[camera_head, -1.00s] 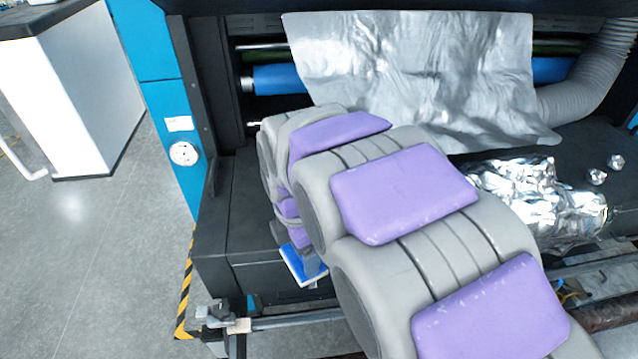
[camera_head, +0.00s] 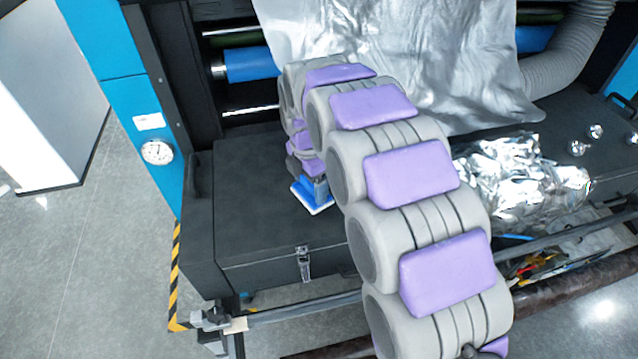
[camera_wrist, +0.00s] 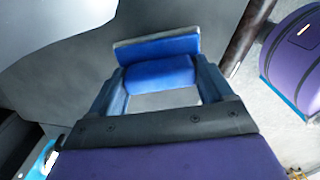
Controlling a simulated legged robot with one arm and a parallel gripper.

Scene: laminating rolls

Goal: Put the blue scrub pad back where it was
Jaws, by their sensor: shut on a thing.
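The blue scrub pad (camera_head: 308,197) has a blue body and a pale flat face underneath. My gripper (camera_head: 318,186) is shut on it, at the end of my grey and purple arm. In the head view the pad appears over the left part of the black cabinet's top (camera_head: 248,185); I cannot tell whether it touches it. In the wrist view the pad (camera_wrist: 160,48) sits between the two fingers of my gripper (camera_wrist: 160,78), its pale edge facing away. My arm hides part of the cabinet top. No spot marked for the pad can be made out.
A silver foil sheet (camera_head: 400,50) hangs behind the arm, over blue rollers (camera_head: 245,64). Crumpled foil (camera_head: 520,180) and small shiny balls (camera_head: 577,147) lie to the right. A rail (camera_head: 300,313) runs along the front. A blue post with a gauge (camera_head: 157,152) stands left.

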